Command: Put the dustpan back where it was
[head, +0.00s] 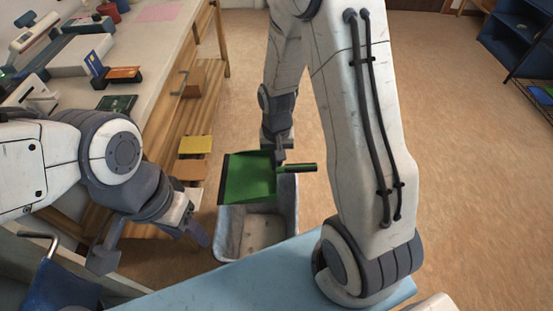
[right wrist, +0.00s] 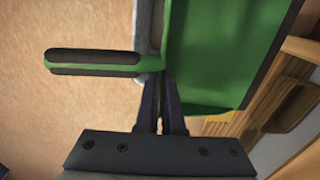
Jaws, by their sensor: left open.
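The green dustpan (head: 248,180), with a dark edge and a black-and-green handle (head: 300,168), is over the far part of a grey bin in the head view. My right gripper (head: 278,155) reaches down to it where the handle meets the pan. In the right wrist view the fingers (right wrist: 161,85) are close together on the dustpan (right wrist: 225,50) beside the handle (right wrist: 95,62); their tips are partly hidden. My left gripper (head: 150,240) is open and empty, left of the bin.
The grey bin (head: 250,240) stands on the floor beside a workbench (head: 165,45) with a wooden lower shelf. A light blue surface (head: 270,275) lies in front. A blue shelf unit (head: 515,45) stands at the far right. The floor between is clear.

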